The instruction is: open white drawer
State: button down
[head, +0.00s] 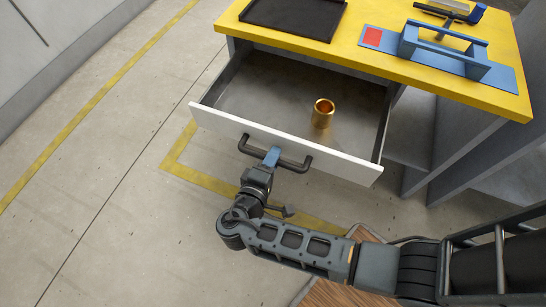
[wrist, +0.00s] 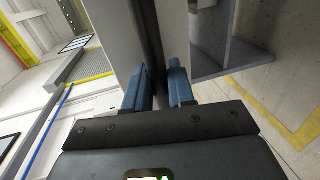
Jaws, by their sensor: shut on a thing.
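The white drawer (head: 345,164) is pulled well out from under the yellow-topped workbench (head: 345,48) in the head view. Its grey inside shows, with a brass-coloured cylinder (head: 322,114) standing in it. A dark bar handle (head: 295,166) runs along the drawer's front. My gripper (head: 271,157) has its blue fingers shut on the handle near its middle. In the wrist view the two blue fingers of my gripper (wrist: 160,88) reach forward on either side of the dark handle bar (wrist: 149,45). The grip itself is partly hidden.
A black tray (head: 293,17) and a blue fixture (head: 440,50) with a red patch lie on the bench top. Open grey shelves (head: 420,135) stand right of the drawer. The floor (head: 90,190) on the left is clear, with yellow lines.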

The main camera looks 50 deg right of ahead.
jog(key=c, duration=1.1)
grip_release()
jog(key=v, duration=0.7)
jog(key=shift+a, duration=0.35)
jog(key=shift+s, duration=0.1)
jog(key=s+d+f+n+y, duration=0.2)
jog(key=s+f+y, duration=0.4)
jog(key=s+f, duration=0.15)
jog(key=s+a+r+t+y, duration=0.1)
jog(key=s+a+r+y, duration=0.1)
jog(key=s+y, duration=0.55)
jog(key=s+r+m+t, duration=0.2)
jog(key=r+t, duration=0.1)
jog(key=r, duration=0.7)
jog(key=s+d+r+m+t+p, duration=0.1)
jog(key=s+r+m+t, duration=0.1)
jog(key=r, duration=0.8)
jog(key=s+r+m+t+y+p, duration=0.1)
jog(key=s+r+m+t, duration=0.1)
jog(key=r, duration=0.8)
jog(key=shift+s+d+t, duration=0.35)
jog(key=shift+s+t, duration=0.25)
jog(key=shift+t, duration=0.2)
